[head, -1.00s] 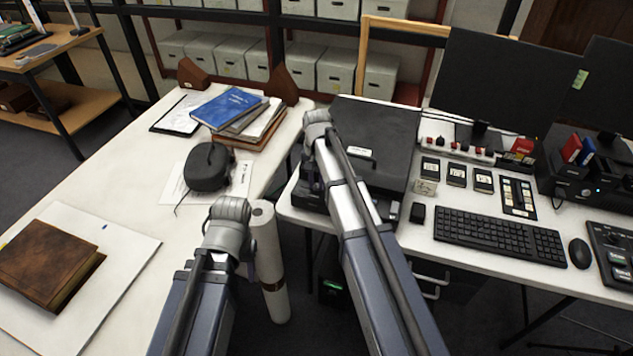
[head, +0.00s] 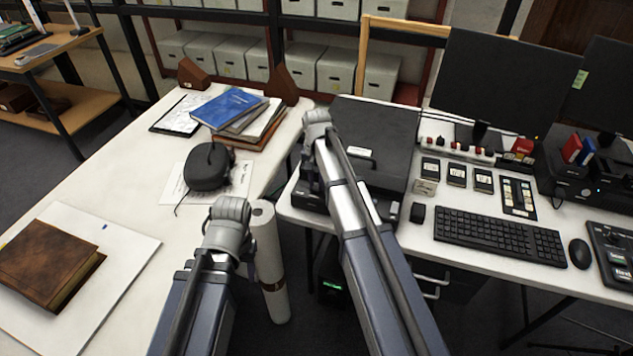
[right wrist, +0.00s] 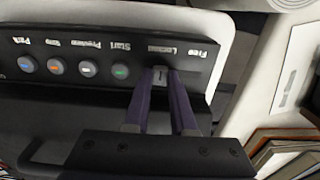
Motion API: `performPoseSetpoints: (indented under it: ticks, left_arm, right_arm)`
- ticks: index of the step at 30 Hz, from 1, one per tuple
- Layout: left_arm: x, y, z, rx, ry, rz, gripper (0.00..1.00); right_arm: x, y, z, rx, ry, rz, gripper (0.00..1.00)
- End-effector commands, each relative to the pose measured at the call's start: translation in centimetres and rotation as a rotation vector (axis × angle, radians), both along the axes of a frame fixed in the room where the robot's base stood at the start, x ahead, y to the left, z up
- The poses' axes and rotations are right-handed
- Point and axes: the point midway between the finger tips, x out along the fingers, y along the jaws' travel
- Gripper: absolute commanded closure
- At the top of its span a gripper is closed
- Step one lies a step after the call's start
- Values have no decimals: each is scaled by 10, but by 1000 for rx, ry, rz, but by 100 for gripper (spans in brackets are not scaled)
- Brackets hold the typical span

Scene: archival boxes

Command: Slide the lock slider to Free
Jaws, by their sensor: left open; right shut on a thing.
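The lock slider (right wrist: 160,77) is a small grey tab on a black control panel (right wrist: 96,44) in the right wrist view. It stands by the Locked label; the Free label is to its right. My right gripper (right wrist: 165,96) is shut on the slider, its two purple-grey fingers reaching it from below in that view. In the head view the panel belongs to the black scanner (head: 378,128), and my right arm largely hides the slider and gripper there. My left gripper (head: 246,266) is low beside the white desk, away from the scanner, mostly hidden by my own arm.
Round blue, orange, white and green buttons (right wrist: 88,69) line the panel left of the slider. A keyboard (head: 500,238) and mouse (head: 580,253) lie right of the scanner. A white paper roll (head: 268,262) stands between the desks.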

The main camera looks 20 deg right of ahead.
Motion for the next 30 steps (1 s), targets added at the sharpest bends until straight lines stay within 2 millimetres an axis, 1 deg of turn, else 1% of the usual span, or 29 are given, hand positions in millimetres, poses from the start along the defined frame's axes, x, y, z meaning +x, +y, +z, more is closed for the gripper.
performPoseSetpoints:
  ticks: [2, 5, 9, 12, 20, 21, 28, 30]
  left_arm:
    - [0, 0, 0, 0, 0, 0, 50]
    - [0, 0, 0, 0, 0, 0, 50]
    - [0, 0, 0, 0, 0, 0, 50]
    - [0, 0, 0, 0, 0, 0, 50]
    - [0, 0, 0, 0, 0, 0, 50]
    - [0, 0, 0, 0, 0, 0, 50]
    - [0, 0, 0, 0, 0, 0, 50]
    - [0, 0, 0, 0, 0, 0, 50]
  right_arm:
    - [1, 1, 0, 0, 0, 0, 100]
    - [8, 9, 0, 0, 0, 2, 100]
    - [22, 29, 0, 0, 0, 3, 100]
    - [29, 40, 0, 0, 0, 2, 100]
    - [28, 41, 0, 3, -3, 1, 100]
    - [28, 41, 0, 3, -3, 1, 72]
    - [28, 41, 0, 1, -2, 1, 46]
    - [28, 40, 0, 1, -2, 1, 45]
